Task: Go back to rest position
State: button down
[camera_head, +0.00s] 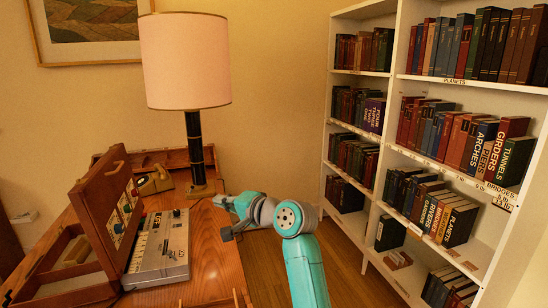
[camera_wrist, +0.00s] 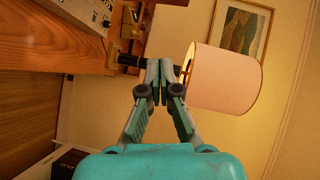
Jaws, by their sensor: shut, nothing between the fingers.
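My gripper (camera_wrist: 159,88) shows in the wrist view with its two fingers together and nothing between them. In the head view my teal arm reaches up from the bottom and bends left. Its gripper end (camera_head: 222,201) is over the right edge of the wooden desk (camera_head: 215,262), near the lamp base. The wrist view is turned on its side, with the lamp beyond the fingertips. The fingertips look small in the head view.
A white bookcase (camera_head: 393,95) full of books stands at the right. Floor shows between desk and bookcase.

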jog(key=s+d+f+t+h, duration=0.15)
jog(key=s+d+f, duration=0.35)
jog(key=f, duration=0.5)
jog(key=s+d+f+m+t+h, duration=0.15)
jog(key=s+d+f, duration=0.3)
jog(key=f, duration=0.55)
jog(key=s+d+f+t+h, duration=0.1)
jog(key=s+d+f+h, duration=0.25)
jog(key=d+f, duration=0.45)
jog(key=s+d+f+h, duration=0.2)
jog(key=s+d+f, duration=0.2)
jog(key=s+f, duration=0.55)
jog(key=s+d+n+t+h, duration=0.15)
jog(key=s+d, duration=0.25)
jog(key=s, duration=0.7)
jog(key=s+d+n+g+h, duration=0.1)
jog(key=s+d+h, duration=0.15)
jog(key=s, duration=0.85)
jog(key=s+d+r+n, duration=0.2)
jog(key=s+r, duration=0.2)
jog(key=s, duration=0.4)
jog(key=s+d+r+n, duration=0.1)
jog(key=s+r+n, duration=0.1)
jog(key=s+r, duration=0.3)
jog(key=s, duration=0.4)
jog(key=shift+s+d+r+t+h, duration=0.2)
jog(key=shift+s+d+t+h, duration=0.05)
jog(key=shift+d+t+h, duration=0.1)
